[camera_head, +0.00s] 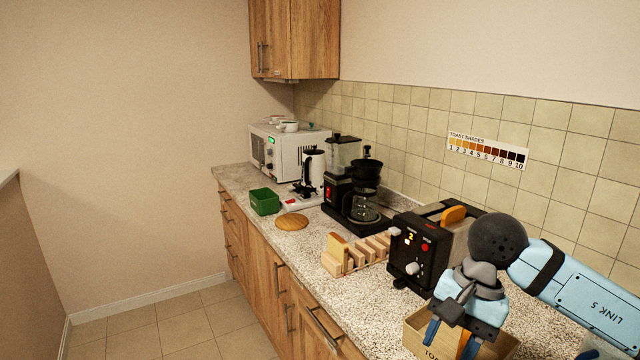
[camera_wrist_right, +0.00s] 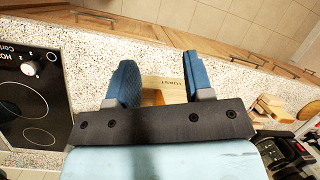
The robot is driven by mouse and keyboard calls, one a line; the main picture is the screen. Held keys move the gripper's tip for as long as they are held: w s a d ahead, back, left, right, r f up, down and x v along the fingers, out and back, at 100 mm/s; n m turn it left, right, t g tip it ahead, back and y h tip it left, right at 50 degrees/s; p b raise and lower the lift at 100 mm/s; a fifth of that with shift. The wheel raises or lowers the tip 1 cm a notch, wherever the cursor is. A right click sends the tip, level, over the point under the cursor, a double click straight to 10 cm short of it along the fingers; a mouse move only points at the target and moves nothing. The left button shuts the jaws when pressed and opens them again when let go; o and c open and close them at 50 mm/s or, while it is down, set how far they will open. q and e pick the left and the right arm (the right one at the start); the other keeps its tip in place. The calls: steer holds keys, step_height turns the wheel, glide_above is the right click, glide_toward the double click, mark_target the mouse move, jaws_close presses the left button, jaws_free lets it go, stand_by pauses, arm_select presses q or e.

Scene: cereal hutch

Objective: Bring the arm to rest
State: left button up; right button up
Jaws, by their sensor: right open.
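My right gripper (camera_head: 452,342) is open and points down over a light wooden box (camera_head: 416,336) marked with letters at the counter's front edge. In the right wrist view its blue fingers (camera_wrist_right: 162,82) stand apart, with the box (camera_wrist_right: 178,82) behind them. An orange-brown piece (camera_wrist_right: 151,97) shows in or at the box between the fingers. It is partly hidden, and I cannot tell whether the fingers touch it. My right arm (camera_head: 585,290) reaches in from the right. My left gripper is not in view.
A black toaster (camera_head: 408,258) with a browned slice (camera_head: 453,215) on top stands beside my gripper. A wooden rack (camera_head: 362,256) holds a bread slice (camera_head: 337,244). A hob (camera_wrist_right: 32,95) lies left in the wrist view.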

steer(key=s+a+r+m+g+y+p, duration=0.1)
steer(key=s+a+m+y+p, duration=0.15)
steer(key=a+m+y, duration=0.45)
steer(key=s+a+r+m+g+y+p, duration=0.1)
steer(key=s+a+m+g+y, duration=0.15)
steer(key=a+m+y, duration=0.5)
steer(key=w+d+f+n+t+h+p, duration=0.1)
steer(key=d+f+n+t+h+p, duration=0.25)
steer(key=n+t, duration=0.65)
steer(key=d+f+n+t+h, duration=0.35)
steer(key=f+n+t, duration=0.2)
steer(key=n, duration=0.75)
steer(key=w+d+f+n+t+h+p, duration=0.1)
steer(key=d+f+n+t+h, duration=0.25)
steer(key=f+n+t, duration=0.6)
arm_select(q)
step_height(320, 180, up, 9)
steer(key=p, duration=0.1)
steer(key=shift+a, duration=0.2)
arm_select(e)
steer(key=s+d+f+m+g+h, duration=0.4)
steer(key=s+f+m+g, duration=0.4)
steer(key=s+f, duration=0.3)
steer(key=shift+s+d+g, duration=0.45)
steer(key=shift+s+d, duration=0.1)
steer(key=shift+s, duration=0.35)
